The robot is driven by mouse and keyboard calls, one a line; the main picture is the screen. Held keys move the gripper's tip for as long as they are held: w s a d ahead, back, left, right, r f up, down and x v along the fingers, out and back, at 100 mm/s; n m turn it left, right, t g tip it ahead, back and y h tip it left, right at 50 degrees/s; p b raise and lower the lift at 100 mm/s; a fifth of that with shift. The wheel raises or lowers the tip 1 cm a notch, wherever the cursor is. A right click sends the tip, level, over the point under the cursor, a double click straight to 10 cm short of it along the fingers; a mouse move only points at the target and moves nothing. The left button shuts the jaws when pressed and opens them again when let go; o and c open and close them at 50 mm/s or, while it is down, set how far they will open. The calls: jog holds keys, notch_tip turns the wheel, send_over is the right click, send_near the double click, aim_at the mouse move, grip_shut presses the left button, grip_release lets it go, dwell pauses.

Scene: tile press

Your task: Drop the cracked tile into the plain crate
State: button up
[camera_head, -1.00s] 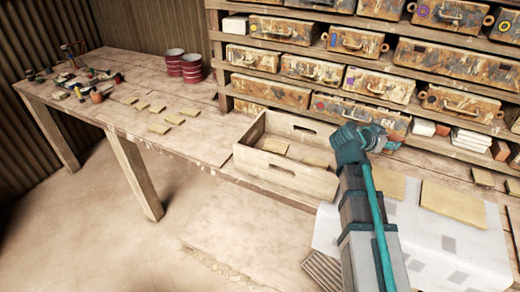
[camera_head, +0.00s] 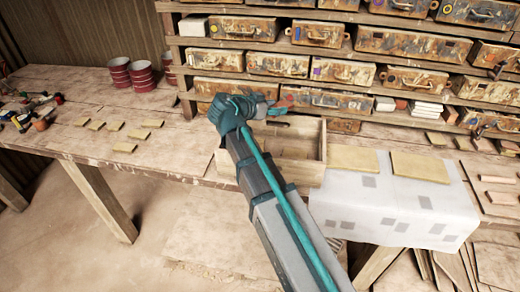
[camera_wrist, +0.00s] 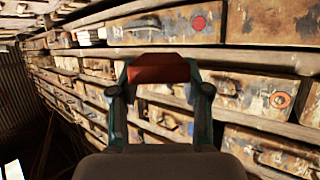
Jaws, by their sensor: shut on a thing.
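My gripper (camera_wrist: 160,75) is shut on a reddish-brown tile (camera_wrist: 160,66) in the wrist view, held between both fingertips. I cannot make out a crack on it. In the head view my gripper (camera_head: 270,109) shows small at the end of the teal wrist, in front of the lower shelf and over the back part of the plain wooden crate (camera_head: 306,172) in the picture. Its height above the crate is hard to tell.
Shelves of rusty, paint-stained cases (camera_head: 340,72) stand close behind the crate. Two large tan slabs (camera_head: 420,166) lie on a pale sheet (camera_head: 400,205) at right. Several small tan tiles (camera_head: 124,146) and red-banded tins (camera_head: 142,74) are on the bench at left.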

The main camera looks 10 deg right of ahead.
jog(key=shift+f+b, duration=0.3)
jog(key=shift+f, duration=2.6)
jog(key=o, duration=1.3)
jog(key=v, duration=1.2)
jog(key=shift+r, duration=0.15)
jog(key=shift+d, duration=0.1)
